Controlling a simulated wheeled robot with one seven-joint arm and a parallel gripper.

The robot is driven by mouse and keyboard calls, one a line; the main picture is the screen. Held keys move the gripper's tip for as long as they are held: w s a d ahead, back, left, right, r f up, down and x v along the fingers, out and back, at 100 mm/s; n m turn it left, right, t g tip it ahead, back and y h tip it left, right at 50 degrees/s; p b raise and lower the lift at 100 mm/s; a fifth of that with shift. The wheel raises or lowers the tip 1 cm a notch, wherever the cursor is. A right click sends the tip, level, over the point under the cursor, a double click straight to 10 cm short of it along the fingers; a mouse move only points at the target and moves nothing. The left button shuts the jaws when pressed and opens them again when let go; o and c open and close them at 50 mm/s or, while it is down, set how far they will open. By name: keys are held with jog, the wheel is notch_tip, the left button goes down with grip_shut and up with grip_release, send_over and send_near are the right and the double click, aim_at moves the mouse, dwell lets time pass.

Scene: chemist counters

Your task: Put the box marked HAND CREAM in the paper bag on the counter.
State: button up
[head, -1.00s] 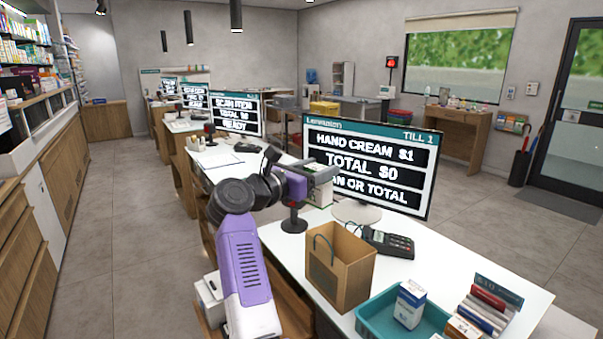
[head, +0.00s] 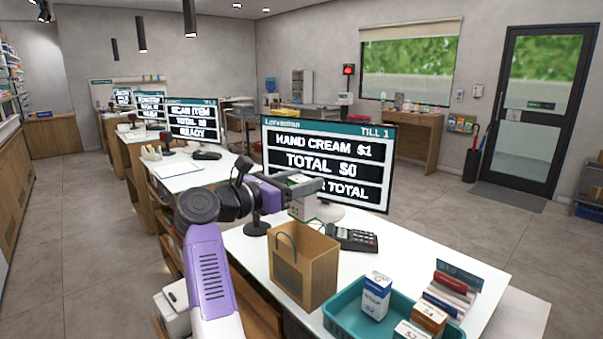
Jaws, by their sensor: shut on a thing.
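My gripper (head: 305,186) is shut on a small white and green box (head: 303,208). The fingers hide part of it, and its label is too small to read. The brown paper bag (head: 315,268) with looped handles stands upright and open-topped on the white counter (head: 420,255). The held box is above the level of the bag's rim and appears behind it in the head view. I cannot tell whether it is directly over the opening.
The till screen (head: 328,165) reads HAND CREAM $1, TOTAL $0, close behind my gripper. A card reader (head: 352,238) sits beside the bag. A teal tray (head: 338,322) with several boxes, including a blue-white one (head: 376,296), is in front, beside a leaflet holder (head: 452,290).

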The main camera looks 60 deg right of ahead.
jog(key=b, duration=0.3)
send_near(317, 236)
jog(key=d+r, duration=0.2)
jog(key=d, duration=0.3)
jog(key=shift+s+d+f, duration=0.15)
jog(key=shift+s+f, duration=0.6)
jog(key=shift+f, duration=0.2)
jog(key=o, duration=1.6)
jog(key=r+b+v, duration=0.2)
jog(key=b+v, duration=0.1)
jog(key=v, duration=0.5)
notch_tip(317, 236, up, 7)
jog(key=p, duration=0.1)
jog(key=shift+w+r, duration=0.25)
jog(key=shift+w, duration=0.1)
